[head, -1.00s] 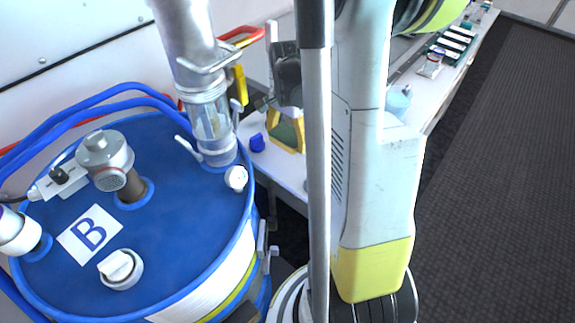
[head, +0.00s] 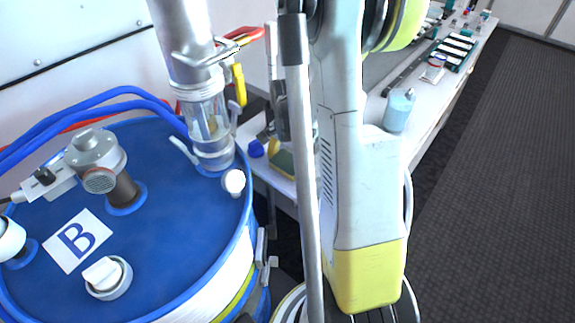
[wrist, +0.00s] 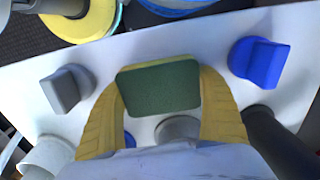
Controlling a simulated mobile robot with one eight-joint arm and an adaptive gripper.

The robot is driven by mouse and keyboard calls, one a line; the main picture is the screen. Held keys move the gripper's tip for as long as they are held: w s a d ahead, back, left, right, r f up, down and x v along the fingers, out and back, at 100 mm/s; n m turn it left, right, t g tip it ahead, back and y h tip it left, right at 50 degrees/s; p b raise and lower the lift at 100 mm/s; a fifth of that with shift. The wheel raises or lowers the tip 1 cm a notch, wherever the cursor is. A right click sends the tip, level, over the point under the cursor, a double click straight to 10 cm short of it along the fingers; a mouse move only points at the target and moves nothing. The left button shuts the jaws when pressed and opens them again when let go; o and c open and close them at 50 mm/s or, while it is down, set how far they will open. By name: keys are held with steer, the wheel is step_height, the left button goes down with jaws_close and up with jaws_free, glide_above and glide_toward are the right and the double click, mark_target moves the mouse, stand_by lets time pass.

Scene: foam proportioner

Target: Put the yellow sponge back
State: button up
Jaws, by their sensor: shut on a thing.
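The yellow sponge shows in the wrist view (wrist: 158,88) with its dark green scouring face toward the camera and a thin yellow edge along its top. My gripper (wrist: 160,92) has its two yellow fingers on either side of the sponge and is shut on it. In the head view the sponge (head: 281,163) shows partly, low beside the white bench, with my arm in front of much of the gripper. The sponge appears to be held over the white bench top, but its exact height is unclear.
A blue knob (wrist: 258,62) and a grey knob (wrist: 68,88) lie on the white bench (wrist: 215,45) on either side of the sponge. A large blue drum (head: 180,235) marked B stands left in the head view. A light blue container (head: 398,110) stands on the bench at right.

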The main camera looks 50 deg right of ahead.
mark_target(287, 161)
steer(key=o, duration=1.3)
steer(key=shift+c, duration=0.2)
step_height(287, 161, up, 12)
steer(key=p, duration=0.5)
steer(key=shift+r, duration=0.1)
